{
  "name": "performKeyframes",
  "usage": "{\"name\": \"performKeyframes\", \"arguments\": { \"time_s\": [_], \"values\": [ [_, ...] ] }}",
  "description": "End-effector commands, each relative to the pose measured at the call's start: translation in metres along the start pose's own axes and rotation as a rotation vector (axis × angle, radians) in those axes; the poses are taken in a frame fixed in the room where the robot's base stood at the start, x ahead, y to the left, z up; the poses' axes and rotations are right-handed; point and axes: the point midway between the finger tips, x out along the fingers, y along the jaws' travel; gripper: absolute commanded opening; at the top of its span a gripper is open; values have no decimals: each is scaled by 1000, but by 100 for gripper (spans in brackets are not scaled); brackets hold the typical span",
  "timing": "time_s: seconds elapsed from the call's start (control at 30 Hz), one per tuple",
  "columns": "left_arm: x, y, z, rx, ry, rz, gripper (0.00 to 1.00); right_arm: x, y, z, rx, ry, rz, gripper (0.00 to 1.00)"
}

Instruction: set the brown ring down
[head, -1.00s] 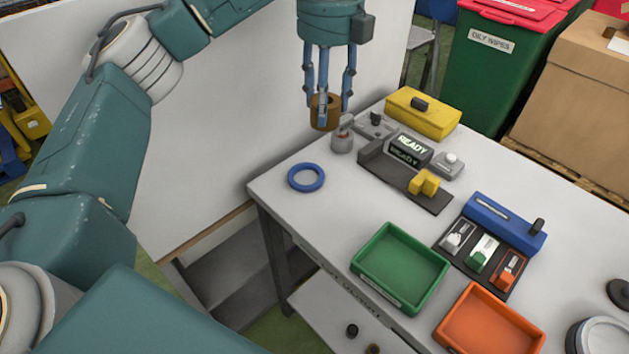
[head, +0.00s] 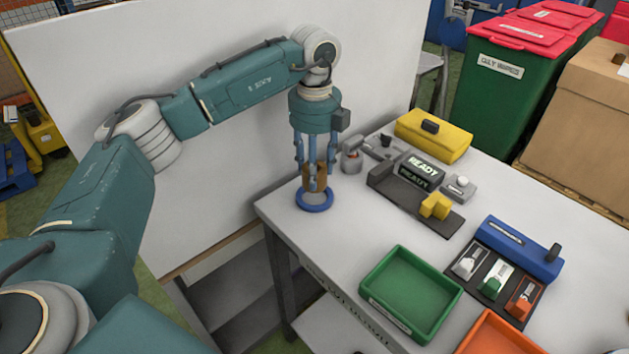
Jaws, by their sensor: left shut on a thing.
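My left gripper (head: 315,187) points straight down at the table's far left corner, its blue fingers shut on the brown ring (head: 320,172). The fingers cover part of the brown ring. The blue ring (head: 314,207) lies flat on the white table directly below the gripper. In the picture the fingertips overlap the blue ring's far side. I cannot tell whether the brown ring or the fingertips touch the blue ring or the table. My right gripper is not in view.
A green tray (head: 372,308) is nearer. The white table (head: 330,240) is bare between the blue ring and the green tray.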

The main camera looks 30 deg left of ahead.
Motion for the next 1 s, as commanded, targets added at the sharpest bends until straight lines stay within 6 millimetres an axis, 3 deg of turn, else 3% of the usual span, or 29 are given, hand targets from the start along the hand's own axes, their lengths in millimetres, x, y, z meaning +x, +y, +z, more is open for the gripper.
{"name": "performKeyframes", "arguments": {
  "time_s": [0.17,0.4,0.77,0.8,0.9,1.0],
  "values": [
    [11,0,0,0,0,0,1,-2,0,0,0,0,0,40],
    [43,0,0,0,0,-1,1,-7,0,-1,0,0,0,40],
    [48,0,0,0,-1,-1,1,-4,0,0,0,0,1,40],
    [49,0,0,0,0,0,48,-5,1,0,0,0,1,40],
    [49,0,0,0,0,1,63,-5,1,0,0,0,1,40],
    [48,0,0,1,0,1,63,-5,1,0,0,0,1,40]
  ]
}}
